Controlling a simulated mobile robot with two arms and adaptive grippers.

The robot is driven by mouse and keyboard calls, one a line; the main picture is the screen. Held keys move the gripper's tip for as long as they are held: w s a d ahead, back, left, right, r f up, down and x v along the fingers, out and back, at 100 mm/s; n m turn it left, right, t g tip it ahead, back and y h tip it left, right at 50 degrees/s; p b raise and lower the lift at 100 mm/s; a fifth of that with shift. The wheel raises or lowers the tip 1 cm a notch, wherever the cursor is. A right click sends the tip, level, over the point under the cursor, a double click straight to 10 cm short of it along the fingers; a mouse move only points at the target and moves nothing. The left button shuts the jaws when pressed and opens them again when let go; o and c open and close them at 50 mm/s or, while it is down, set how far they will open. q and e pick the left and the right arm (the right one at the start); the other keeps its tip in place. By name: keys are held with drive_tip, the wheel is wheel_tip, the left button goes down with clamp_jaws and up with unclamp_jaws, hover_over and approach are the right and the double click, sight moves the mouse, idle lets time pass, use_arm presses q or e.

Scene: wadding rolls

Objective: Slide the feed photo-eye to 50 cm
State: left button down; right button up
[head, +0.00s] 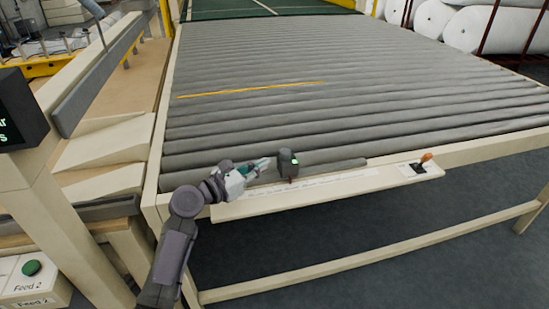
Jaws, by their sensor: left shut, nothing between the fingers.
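The feed photo-eye (287,163) is a small dark grey block with a small green light. It stands on a pale rail with a scale strip (340,185) along the front edge of the roller table. A small red mark shows at its foot. The scale figures are too small to read. My left gripper (265,163) is shut and empty, with its fingertips just left of the photo-eye. I cannot tell whether they touch it. My right gripper is not in view.
The roller table (340,85) fills the middle, with a yellow line across it. A lever with an orange knob (426,157) stands at the rail's right end. A green Feed 2 button (32,268) is at lower left. White rolls (470,28) lie at the back right.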

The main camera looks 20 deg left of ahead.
sight(292, 161)
use_arm(q)
drive_tip(key=x, duration=0.3)
drive_tip(key=shift+w+d, duration=0.15)
drive_tip(key=shift+w, duration=0.2)
drive_tip(key=shift+w+d, duration=0.2)
drive_tip(key=shift+w, duration=0.15)
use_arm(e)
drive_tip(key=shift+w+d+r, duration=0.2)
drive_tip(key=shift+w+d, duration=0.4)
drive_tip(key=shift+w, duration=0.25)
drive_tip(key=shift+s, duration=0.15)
use_arm(q)
drive_tip(key=w+d, duration=0.1)
drive_tip(key=d+p, duration=0.1)
drive_tip(key=w+d+p, duration=0.1)
drive_tip(key=d, duration=0.1)
drive_tip(key=shift+w+r, duration=0.3)
drive_tip(key=w+d, duration=0.2)
drive_tip(key=d, duration=0.1)
drive_tip(key=w+d, duration=0.1)
drive_tip(key=shift+d+f+p, duration=0.2)
drive_tip(key=shift+f+p, duration=0.1)
drive_tip(key=shift+p, duration=0.1)
drive_tip(key=shift+a, duration=0.1)
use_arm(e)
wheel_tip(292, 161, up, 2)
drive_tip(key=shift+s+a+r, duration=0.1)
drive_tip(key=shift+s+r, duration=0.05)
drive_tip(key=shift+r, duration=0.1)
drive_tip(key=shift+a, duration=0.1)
